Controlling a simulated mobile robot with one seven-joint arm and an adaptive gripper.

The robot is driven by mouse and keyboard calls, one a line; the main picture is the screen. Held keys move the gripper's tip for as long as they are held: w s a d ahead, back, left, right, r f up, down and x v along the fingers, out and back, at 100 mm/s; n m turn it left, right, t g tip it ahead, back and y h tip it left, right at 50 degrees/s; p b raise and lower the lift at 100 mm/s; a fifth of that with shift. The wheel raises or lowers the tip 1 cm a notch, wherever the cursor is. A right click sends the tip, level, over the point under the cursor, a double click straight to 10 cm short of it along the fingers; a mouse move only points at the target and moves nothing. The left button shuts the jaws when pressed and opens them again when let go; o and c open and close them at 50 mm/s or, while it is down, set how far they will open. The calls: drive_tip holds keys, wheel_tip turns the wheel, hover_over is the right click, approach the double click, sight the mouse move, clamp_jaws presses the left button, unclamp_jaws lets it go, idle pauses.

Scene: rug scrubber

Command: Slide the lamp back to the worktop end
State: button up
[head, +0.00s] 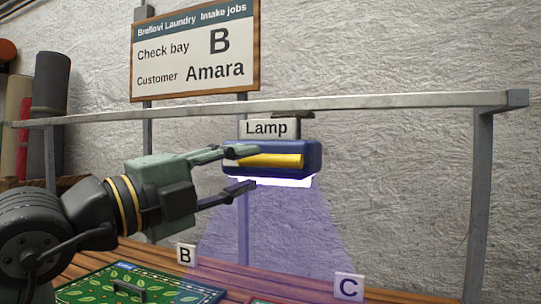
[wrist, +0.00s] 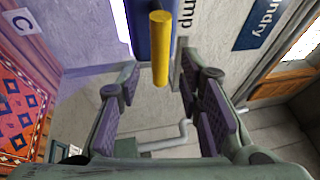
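The lamp (head: 314,158) is a blue box with a yellow bar handle (head: 275,160), hanging from the rail (head: 390,101) under a "Lamp" sign. It is lit and casts a violet cone down between the B marker (head: 186,253) and the C marker (head: 349,287). My gripper (head: 252,168) is open at the lamp's left side, one finger level with the handle's top and one below it. In the wrist view, the handle (wrist: 160,50) reaches toward the gap between my spread fingers (wrist: 158,75), with space on both sides. I cannot tell how deep it sits.
A wooden worktop (head: 245,278) runs below, with a green leaf-patterned rug (head: 125,285) near B. A job board (head: 195,50) reads check bay B, customer Amara. The rail's right post (head: 480,200) stands at right. Rolled rugs (head: 50,85) stand at left.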

sight(266, 162)
drive_tip(key=p+x, duration=0.1)
drive_tip(key=x, duration=0.5)
drive_tip(key=shift+w+d+r, duration=0.1)
drive_tip(key=shift+d, duration=0.05)
drive_tip(key=shift+c, duration=0.2)
clamp_jaws()
idle(0.5)
